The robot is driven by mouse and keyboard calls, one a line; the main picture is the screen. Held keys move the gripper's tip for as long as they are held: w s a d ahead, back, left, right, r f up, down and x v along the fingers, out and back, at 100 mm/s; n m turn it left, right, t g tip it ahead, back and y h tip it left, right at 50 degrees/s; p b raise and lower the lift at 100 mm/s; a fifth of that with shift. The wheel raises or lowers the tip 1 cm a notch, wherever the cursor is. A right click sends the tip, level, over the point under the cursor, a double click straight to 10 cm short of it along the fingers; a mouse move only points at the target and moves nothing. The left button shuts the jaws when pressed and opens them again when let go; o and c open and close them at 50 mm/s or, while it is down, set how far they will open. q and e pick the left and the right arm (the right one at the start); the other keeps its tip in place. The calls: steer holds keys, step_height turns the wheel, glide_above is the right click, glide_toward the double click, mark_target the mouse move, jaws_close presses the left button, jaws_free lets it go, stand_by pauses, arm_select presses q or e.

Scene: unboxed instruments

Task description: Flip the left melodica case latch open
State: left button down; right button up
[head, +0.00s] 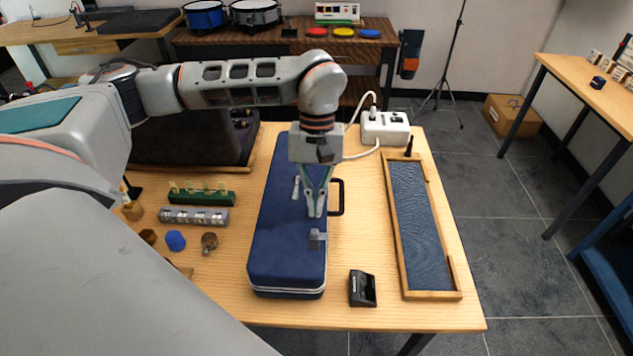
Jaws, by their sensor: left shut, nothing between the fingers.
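The blue melodica case (286,255) lies closed on the wooden table, its long side running away from me. A black handle (341,198) sticks out on its right side. A grey metal latch (317,240) shows on the nearer part of the right edge. Another small metal piece (296,187), perhaps the far latch, shows partly behind my gripper. My left gripper (316,212) points down over the case's right edge, between handle and near latch. Its fingers are shut and empty, tips just beyond the near latch; I cannot tell whether they touch the case. My right gripper is out of view.
A wood-framed dark tray (435,290) lies right of the case, with a small black device (362,288) between them. A white power box (385,128) with a cable stands behind. Small blocks and a green rack (202,197) lie left.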

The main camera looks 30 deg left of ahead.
mark_target(314, 232)
arm_select(q)
steer(key=shift+s+d+r, duration=0.15)
steer(key=shift+s+d, duration=0.3)
steer(key=shift+s, duration=0.25)
steer(key=shift+s+d+r, duration=0.1)
steer(key=shift+s+d, duration=0.3)
steer(key=shift+s, duration=0.25)
steer(key=shift+s+d+p, duration=0.3)
steer(key=shift+s, duration=0.2)
steer(key=shift+s+d+p, duration=0.25)
steer(key=shift+s+d, duration=0.05)
steer(key=shift+s, duration=0.2)
